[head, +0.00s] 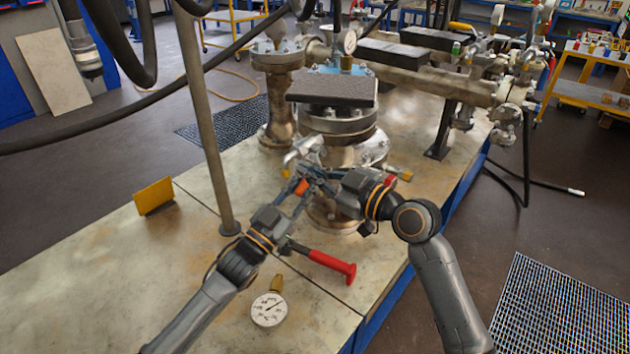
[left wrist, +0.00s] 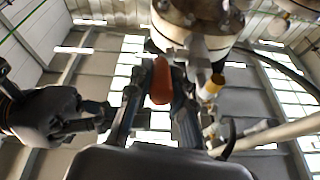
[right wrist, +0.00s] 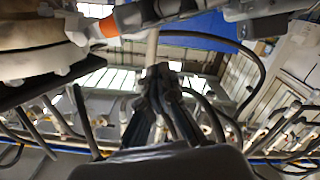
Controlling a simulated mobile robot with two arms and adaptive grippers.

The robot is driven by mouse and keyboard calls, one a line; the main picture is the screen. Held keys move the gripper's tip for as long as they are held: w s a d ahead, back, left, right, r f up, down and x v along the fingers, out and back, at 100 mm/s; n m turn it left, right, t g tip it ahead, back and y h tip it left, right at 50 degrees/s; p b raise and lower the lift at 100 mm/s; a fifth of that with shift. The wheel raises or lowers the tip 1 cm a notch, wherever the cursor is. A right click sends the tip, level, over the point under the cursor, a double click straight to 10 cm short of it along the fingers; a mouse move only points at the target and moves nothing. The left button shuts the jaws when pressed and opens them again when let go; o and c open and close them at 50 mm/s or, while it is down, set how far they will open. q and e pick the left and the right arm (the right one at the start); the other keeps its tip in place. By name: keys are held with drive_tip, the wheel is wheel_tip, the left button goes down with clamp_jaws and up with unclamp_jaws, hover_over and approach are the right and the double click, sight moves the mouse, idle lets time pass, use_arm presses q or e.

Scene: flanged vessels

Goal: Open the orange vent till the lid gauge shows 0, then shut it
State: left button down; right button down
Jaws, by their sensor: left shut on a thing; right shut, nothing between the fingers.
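The orange vent handle (head: 301,187) is at the near side of the flanged vessel (head: 340,140). My left gripper (head: 298,190) is shut on it; the left wrist view shows the orange handle (left wrist: 161,80) between the fingers. My right gripper (head: 319,174) is shut and empty, close to the vent and the left fingers. In the right wrist view its closed fingertips (right wrist: 160,75) sit below the orange part (right wrist: 108,26). The lid gauge (head: 349,42) stands above the vessel lid; its needle is too small to read.
A second gauge (head: 268,310) and a red-handled tool (head: 330,264) lie on the bench near my left arm. A yellow plate (head: 153,196) stands at the left. A grey post (head: 205,120) rises beside my left arm. A dark slab (head: 332,88) covers part of the lid.

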drive_tip(key=shift+w+d+f, duration=0.1)
drive_tip(key=shift+w+f, duration=0.15)
drive_tip(key=shift+f, duration=0.3)
drive_tip(key=shift+w+d+f, duration=0.15)
drive_tip(key=shift+w+f, duration=0.05)
drive_tip(key=shift+f, duration=0.4)
drive_tip(key=shift+w+d+f, duration=0.1)
drive_tip(key=shift+w+f, duration=0.15)
drive_tip(key=shift+f, duration=0.3)
